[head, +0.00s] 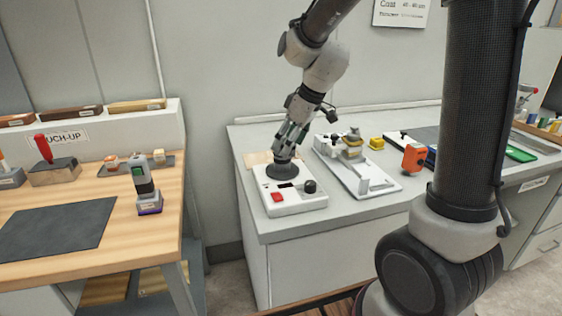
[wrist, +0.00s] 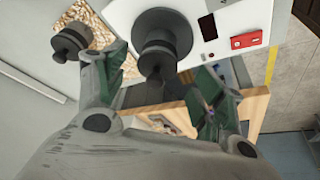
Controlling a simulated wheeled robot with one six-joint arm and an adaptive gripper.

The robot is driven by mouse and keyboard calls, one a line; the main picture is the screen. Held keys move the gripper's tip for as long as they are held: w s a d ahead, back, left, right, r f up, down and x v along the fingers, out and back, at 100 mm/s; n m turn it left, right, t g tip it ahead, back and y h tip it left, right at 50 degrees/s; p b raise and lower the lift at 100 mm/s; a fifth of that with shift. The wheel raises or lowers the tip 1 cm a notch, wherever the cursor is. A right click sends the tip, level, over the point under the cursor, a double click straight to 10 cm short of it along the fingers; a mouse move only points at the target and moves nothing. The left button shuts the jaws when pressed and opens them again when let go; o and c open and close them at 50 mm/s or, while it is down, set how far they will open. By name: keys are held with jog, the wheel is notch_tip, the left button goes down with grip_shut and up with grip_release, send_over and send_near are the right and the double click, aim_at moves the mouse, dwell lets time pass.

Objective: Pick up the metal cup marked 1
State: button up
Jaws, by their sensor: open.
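My gripper (head: 287,147) is open, pointing down over a white bench device on the grey counter. In the wrist view my gripper (wrist: 163,82) has its two green-padded fingers apart, with a dark stepped round piece (wrist: 157,42) just beyond and between them. In the head view this dark piece (head: 281,173) sits on top of the device, just below the fingertips. A smaller dark metal round piece (wrist: 72,40) stands on a speckled board left of it. I cannot read a 1 on either piece, so I cannot tell which is the metal cup.
The white device (head: 302,203) has a red button and black knob. Right of it are a white tray-like stand (head: 368,185), a yellow block (head: 376,143) and an orange item (head: 413,157). The wooden bench (head: 105,262) at left holds tools, separated by a gap.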

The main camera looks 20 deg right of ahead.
aim_at(282, 158)
jog(key=x, duration=0.6)
jog(key=shift+w+f, duration=0.15)
jog(key=shift+f, duration=0.1)
jog(key=c, duration=1.2)
